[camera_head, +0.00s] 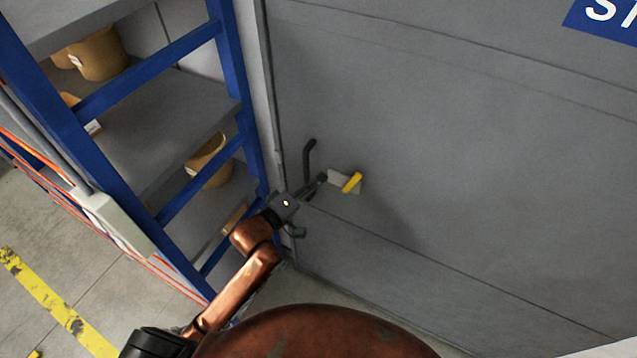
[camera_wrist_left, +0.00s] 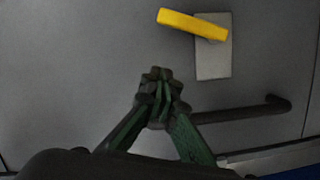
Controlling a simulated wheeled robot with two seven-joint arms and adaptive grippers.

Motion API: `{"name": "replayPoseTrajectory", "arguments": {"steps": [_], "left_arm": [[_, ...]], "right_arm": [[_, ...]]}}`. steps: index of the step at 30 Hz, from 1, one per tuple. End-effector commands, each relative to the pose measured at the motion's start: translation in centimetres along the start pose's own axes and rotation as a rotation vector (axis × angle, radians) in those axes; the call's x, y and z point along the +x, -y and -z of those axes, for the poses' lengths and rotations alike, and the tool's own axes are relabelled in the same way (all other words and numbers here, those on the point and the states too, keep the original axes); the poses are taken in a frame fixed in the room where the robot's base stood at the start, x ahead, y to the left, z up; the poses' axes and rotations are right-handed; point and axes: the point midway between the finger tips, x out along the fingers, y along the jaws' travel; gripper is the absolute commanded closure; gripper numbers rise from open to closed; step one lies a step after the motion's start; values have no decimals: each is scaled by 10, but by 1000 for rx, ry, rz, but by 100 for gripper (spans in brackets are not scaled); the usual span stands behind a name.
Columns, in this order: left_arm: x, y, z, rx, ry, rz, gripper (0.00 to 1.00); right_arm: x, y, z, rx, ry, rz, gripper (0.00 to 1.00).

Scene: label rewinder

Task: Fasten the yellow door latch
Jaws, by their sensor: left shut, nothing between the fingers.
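The yellow latch (camera_head: 352,183) is a short bar on a pale plate (camera_head: 341,181) on the grey door (camera_head: 430,130). In the left wrist view the yellow latch (camera_wrist_left: 193,24) lies across the upper part of the plate (camera_wrist_left: 213,60), slightly tilted and sticking out to its left. My left gripper (camera_head: 321,179) is shut and empty, close to the left of the plate in the head view. In the left wrist view its closed fingertips (camera_wrist_left: 158,78) are below and left of the latch, apart from it in the picture. My right gripper is not in view.
A dark bar handle (camera_head: 309,155) stands out from the door just left of the plate and near my left gripper. A blue shelf rack (camera_head: 180,70) with brown rolls stands left of the door. The door surface right of the latch is clear.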

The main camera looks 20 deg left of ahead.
Motion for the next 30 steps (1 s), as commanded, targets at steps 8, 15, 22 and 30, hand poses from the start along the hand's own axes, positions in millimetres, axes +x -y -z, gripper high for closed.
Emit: {"name": "replayPoseTrajectory", "arguments": {"steps": [8,15,22,30], "left_arm": [[60,-2,0,1,1,-1,100],[72,0,-28,0,1,1,100],[74,0,-39,0,1,1,100],[74,1,-40,1,1,1,100]], "right_arm": [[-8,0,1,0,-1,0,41],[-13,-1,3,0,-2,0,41],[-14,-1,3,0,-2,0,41],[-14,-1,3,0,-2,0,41]]}}
